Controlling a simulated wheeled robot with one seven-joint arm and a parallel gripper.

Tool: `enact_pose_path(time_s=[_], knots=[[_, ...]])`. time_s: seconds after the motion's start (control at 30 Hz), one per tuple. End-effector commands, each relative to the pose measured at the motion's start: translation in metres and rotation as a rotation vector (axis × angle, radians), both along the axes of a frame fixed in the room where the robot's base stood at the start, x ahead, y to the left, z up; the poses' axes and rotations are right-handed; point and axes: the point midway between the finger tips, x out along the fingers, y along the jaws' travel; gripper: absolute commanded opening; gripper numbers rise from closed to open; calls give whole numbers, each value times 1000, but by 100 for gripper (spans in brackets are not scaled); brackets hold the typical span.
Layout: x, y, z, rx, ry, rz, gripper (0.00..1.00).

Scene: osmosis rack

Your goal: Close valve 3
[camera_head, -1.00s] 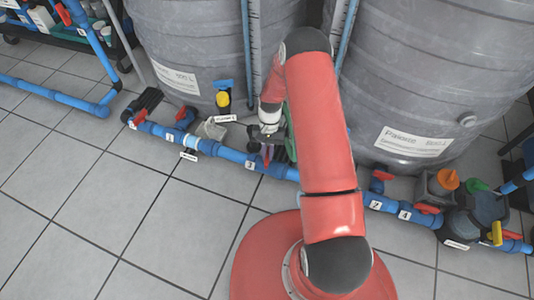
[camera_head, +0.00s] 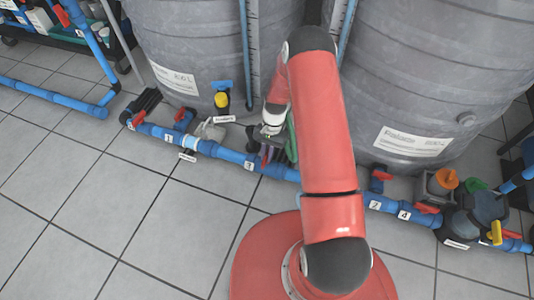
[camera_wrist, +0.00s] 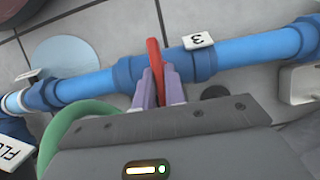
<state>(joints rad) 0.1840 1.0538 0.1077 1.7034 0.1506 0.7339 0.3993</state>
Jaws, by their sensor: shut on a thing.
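The blue pipe (camera_wrist: 236,54) with the white "3" tag (camera_wrist: 198,41) runs across the wrist view. The red handle of valve 3 (camera_wrist: 154,54) stands across the pipe, next to the tag. My gripper (camera_wrist: 158,84) has its purple fingers closed on either side of this red handle. In the head view, my gripper (camera_head: 268,148) is low at the pipe, right by the "3" tag (camera_head: 249,166). My red arm hides part of the pipe to the right, and the handle cannot be made out there.
Two large grey tanks (camera_head: 215,50) stand right behind the pipe. Other red valve handles (camera_head: 139,118) sit on the same pipe at the left, near tag "1" (camera_head: 169,138). A green hose (camera_wrist: 75,118) curves beside my gripper. The tiled floor (camera_head: 120,220) in front is clear.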

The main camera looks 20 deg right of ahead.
Motion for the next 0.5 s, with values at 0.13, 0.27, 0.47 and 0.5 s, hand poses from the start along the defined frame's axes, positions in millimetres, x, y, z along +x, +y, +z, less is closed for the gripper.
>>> enact_pose_path(time_s=[0.13, 0.27, 0.47, 0.5], knots=[[0, 0, 1, 0, 0, -2, 25], [0, 0, 0, 0, 0, -1, 34], [0, 0, 1, 0, 0, 0, 34], [1, 0, 2, 0, 0, 0, 34]])
